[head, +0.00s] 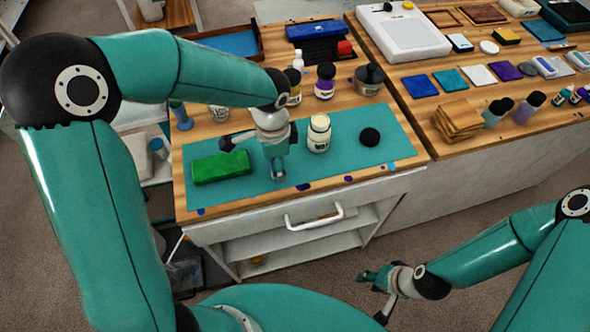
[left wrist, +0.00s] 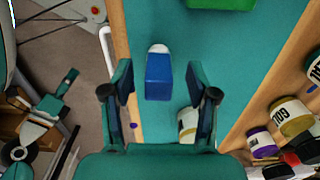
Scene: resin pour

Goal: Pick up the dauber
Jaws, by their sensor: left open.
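The dauber, a blue block with a white rounded end (left wrist: 158,76), is over the teal mat (left wrist: 215,60) in the left wrist view. It appears between and beyond the fingers of my left gripper (left wrist: 160,95). They are open, with visible space on both sides of it, and I see no contact. My right gripper (head: 374,296) is open and empty, off the front of the bench.
A green block (head: 221,167) lies left of my left gripper. A cream-lidded jar (head: 319,134) and a black round thing (head: 370,137) are to its right. Bottles and jars stand behind the mat. The mat's front right is clear.

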